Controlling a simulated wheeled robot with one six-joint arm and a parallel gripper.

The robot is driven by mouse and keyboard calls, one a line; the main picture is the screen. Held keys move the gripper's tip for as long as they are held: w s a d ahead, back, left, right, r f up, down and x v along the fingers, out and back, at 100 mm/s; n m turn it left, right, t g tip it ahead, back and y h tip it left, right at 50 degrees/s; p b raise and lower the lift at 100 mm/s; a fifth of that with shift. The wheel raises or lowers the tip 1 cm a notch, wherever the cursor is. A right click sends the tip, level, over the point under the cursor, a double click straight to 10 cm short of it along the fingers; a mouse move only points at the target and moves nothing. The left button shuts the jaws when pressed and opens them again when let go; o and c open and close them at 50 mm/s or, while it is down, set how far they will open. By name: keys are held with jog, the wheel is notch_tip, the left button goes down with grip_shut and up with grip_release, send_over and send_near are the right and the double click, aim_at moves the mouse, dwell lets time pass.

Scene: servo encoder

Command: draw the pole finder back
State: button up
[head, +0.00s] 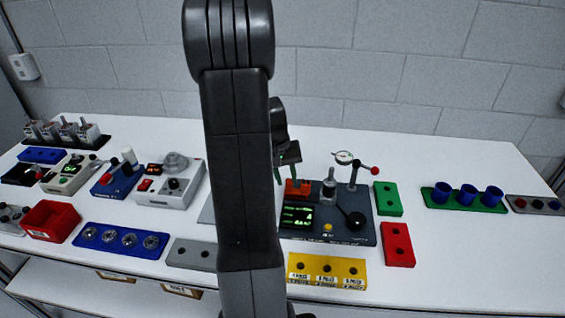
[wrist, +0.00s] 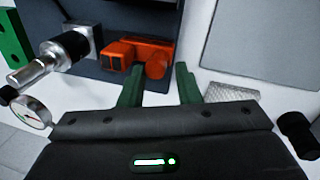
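The pole finder appears to be the orange-red block with a rounded end (wrist: 140,55) on the dark encoder station; in the head view it shows as a small orange-red piece (head: 297,188) at the station's back left. My gripper (head: 288,178) is above and just behind it, pointing down. In the wrist view my gripper's two green fingers (wrist: 160,72) are apart, with the rounded end between their tips. Nothing is gripped; I cannot tell whether a finger touches it.
The dark station (head: 335,233) carries a green display (head: 298,215), a metal motor (head: 329,187), a black ball knob (head: 354,219) and a dial gauge (head: 343,157) close by. Green (head: 388,199) and red (head: 397,244) blocks stand right of it. My arm hides the table's middle.

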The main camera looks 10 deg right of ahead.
notch_tip(320, 180, up, 13)
jog(key=a+b, duration=0.1)
jog(key=a, duration=0.1)
jog(key=shift+a, duration=0.3)
jog(key=shift+w+f, duration=0.1)
jog(key=shift+f, duration=0.05)
jog(key=d+f, duration=0.1)
jog(key=f, duration=0.3)
jog(key=d+f, duration=0.1)
jog(key=f, duration=0.4)
jog(key=f+p, duration=0.1)
jog(key=f, duration=0.3)
jog(key=shift+d+f, duration=0.2)
jog(key=shift+d, duration=0.35)
jog(key=shift+s, duration=0.2)
